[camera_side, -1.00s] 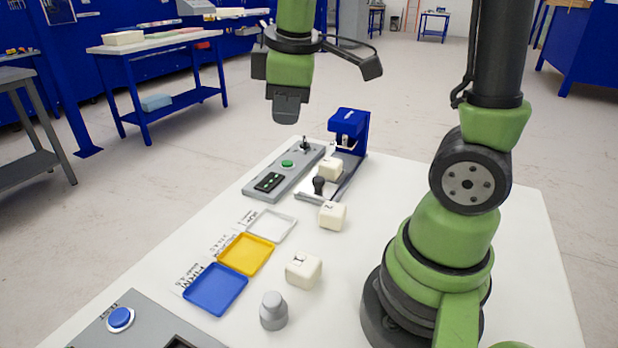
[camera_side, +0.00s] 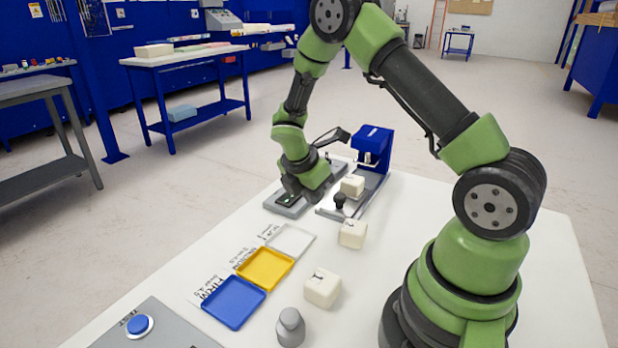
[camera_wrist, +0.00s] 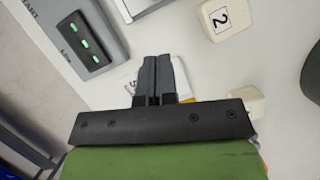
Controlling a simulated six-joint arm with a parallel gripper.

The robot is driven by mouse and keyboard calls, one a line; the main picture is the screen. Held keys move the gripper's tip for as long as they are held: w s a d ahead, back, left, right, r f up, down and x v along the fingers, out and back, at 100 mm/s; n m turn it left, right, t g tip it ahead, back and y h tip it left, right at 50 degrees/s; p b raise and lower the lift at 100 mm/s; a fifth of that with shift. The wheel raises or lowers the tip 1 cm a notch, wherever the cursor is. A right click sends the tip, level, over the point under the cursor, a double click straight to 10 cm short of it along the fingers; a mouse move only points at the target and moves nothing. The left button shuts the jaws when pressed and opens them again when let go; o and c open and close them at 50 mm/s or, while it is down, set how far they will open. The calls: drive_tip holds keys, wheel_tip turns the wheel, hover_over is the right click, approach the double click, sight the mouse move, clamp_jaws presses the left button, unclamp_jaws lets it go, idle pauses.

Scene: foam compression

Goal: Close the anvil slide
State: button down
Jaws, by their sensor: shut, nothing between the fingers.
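The anvil slide (camera_side: 330,212) is a flat metal plate, pulled out in front of the blue press (camera_side: 373,140). It has a black knob (camera_side: 339,201) at its near end and carries a cream foam block (camera_side: 352,185). My gripper (camera_side: 300,194) is just left of the knob in the side view, over the grey control panel's near end, apart from the knob. In the wrist view my gripper's fingers (camera_wrist: 158,80) are together and empty. An edge of what looks like the slide shows at the top (camera_wrist: 140,8); the knob is not visible there.
The control panel (camera_side: 283,209) with green lights (camera_wrist: 85,40) lies left of the slide. Foam blocks (camera_side: 353,234) (camera_side: 322,288) stand nearer. White (camera_side: 290,240), yellow (camera_side: 265,268) and blue (camera_side: 233,302) trays lie in a row. A grey weight (camera_side: 291,327) stands in front.

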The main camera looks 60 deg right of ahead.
sight(335, 209)
drive_tip(key=x, duration=0.3)
drive_tip(key=shift+s+d, duration=0.1)
drive_tip(key=shift+d, duration=0.15)
drive_tip(key=shift+s+d, duration=0.25)
drive_tip(key=shift+d, duration=0.95)
drive_tip(key=shift+s+d, duration=0.15)
drive_tip(key=shift+d, duration=0.35)
